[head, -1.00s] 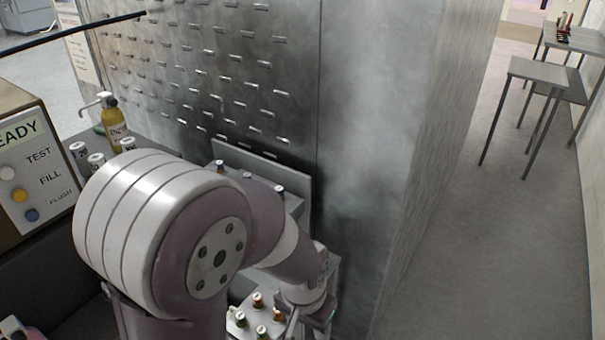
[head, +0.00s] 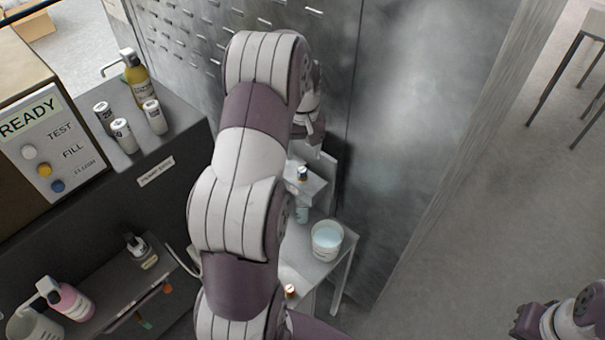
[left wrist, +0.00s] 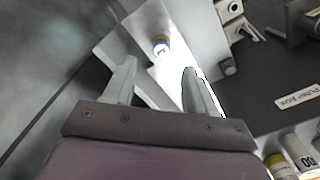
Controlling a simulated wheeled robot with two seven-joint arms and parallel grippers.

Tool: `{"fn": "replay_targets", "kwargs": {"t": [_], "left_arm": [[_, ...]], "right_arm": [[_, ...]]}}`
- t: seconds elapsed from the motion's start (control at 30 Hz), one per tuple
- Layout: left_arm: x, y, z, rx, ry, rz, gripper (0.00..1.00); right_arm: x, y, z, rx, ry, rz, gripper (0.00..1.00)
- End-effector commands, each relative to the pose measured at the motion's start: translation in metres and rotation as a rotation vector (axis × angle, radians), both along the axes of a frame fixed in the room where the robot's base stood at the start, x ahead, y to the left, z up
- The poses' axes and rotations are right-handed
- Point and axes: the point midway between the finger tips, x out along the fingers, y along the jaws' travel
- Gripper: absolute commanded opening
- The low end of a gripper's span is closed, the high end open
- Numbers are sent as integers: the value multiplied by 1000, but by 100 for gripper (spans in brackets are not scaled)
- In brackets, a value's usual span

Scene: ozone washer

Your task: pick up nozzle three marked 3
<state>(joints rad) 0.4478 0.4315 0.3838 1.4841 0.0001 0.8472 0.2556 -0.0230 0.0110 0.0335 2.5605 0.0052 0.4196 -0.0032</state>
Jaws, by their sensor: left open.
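In the head view, a small nozzle (head: 302,173) with a dark blue and orange band stands on a raised pale shelf (head: 316,188). In the left wrist view, a nozzle (left wrist: 161,45) with yellow, white and blue bands stands beyond the fingertips; its mark is too small to read. My left gripper (head: 312,138) is above the shelf, partly hidden by its own arm. Its fingers are apart and empty in the left wrist view (left wrist: 157,75). Another orange-topped nozzle (head: 290,291) shows on the lower table. Part of my right arm, seemingly its gripper end (head: 535,320), shows at lower right.
A cup of pale blue liquid (head: 327,240) stands on the lower table (head: 300,255). A dark metal wall (head: 400,120) rises close behind the shelf. White canisters (head: 122,135) and a yellow bottle (head: 138,80) stand on the left counter.

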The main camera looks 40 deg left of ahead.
Motion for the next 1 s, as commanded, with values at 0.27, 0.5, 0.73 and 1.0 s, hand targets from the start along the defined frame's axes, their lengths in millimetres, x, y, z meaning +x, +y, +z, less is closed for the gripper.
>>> {"fn": "replay_targets", "kwargs": {"t": [0.27, 0.5, 0.73, 1.0], "left_arm": [[-2, -1, -34, -1, 1, -2, 57], [-3, 0, -72, 1, -3, -3, 57], [-2, 0, -75, 2, -4, -3, 50], [-2, 0, -74, 2, -4, -3, 0]], "right_arm": [[0, 0, 20, 0, -1, 0, 0], [0, 0, 30, 0, -1, 0, 0], [0, 0, 29, 0, -1, 0, 0], [0, 0, 29, 0, -1, 0, 0]]}}
